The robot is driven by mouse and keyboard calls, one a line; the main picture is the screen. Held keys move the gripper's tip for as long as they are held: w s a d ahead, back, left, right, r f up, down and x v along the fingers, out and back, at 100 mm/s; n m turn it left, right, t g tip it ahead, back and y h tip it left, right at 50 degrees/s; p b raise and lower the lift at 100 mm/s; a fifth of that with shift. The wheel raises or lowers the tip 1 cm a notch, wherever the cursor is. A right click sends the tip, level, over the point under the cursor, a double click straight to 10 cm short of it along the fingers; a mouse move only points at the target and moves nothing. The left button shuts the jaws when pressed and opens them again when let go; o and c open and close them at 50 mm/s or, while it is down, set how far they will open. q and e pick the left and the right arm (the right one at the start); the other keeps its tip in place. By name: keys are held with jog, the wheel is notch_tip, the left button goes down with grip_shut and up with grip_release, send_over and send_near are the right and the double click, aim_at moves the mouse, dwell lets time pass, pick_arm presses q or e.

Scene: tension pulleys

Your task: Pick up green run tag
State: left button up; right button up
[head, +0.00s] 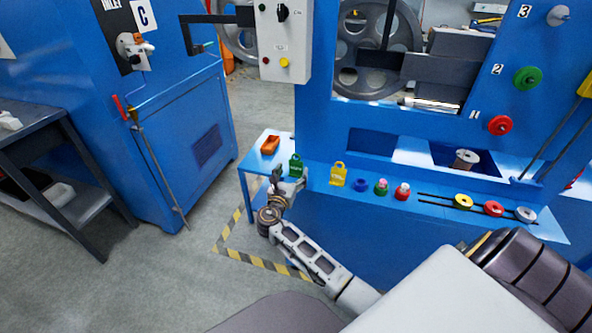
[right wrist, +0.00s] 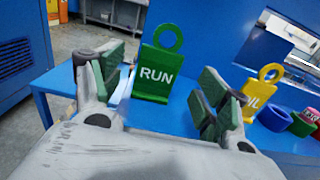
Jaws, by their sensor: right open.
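The green run tag (head: 296,165) stands upright on the left part of the blue shelf, with a ring at its top. In the right wrist view, the green run tag (right wrist: 154,78) shows its white "RUN" lettering and faces me. My right gripper (head: 286,184) is just in front of the tag in the head view. In the right wrist view, my right gripper (right wrist: 165,88) is open, with its green-padded fingers to either side of the tag and apart from it. Nothing is between the pads except the view of the tag. My left gripper is out of view.
A yellow tag (head: 338,174) stands to the right of the green one, followed by blue (head: 361,185), green (head: 381,187) and red (head: 402,191) small pieces. An orange object (head: 270,144) lies at the shelf's left end. The blue machine (head: 400,120) rises behind.

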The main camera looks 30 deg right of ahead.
aim_at(296, 166)
jog(key=shift+w+d+f, duration=0.15)
jog(key=shift+w+d, duration=0.1)
jog(key=shift+d, duration=0.05)
jog(key=shift+w+d, duration=0.15)
jog(key=shift+d, duration=0.05)
jog(key=shift+w+d+f+b, duration=0.25)
jog(key=shift+w+d+b, duration=0.2)
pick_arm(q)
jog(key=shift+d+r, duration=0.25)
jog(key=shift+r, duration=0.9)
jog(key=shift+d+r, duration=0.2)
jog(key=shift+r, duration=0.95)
pick_arm(e)
jog(key=shift+x, duration=1.35)
jog(key=c, duration=1.1)
jog(key=shift+r, duration=0.15)
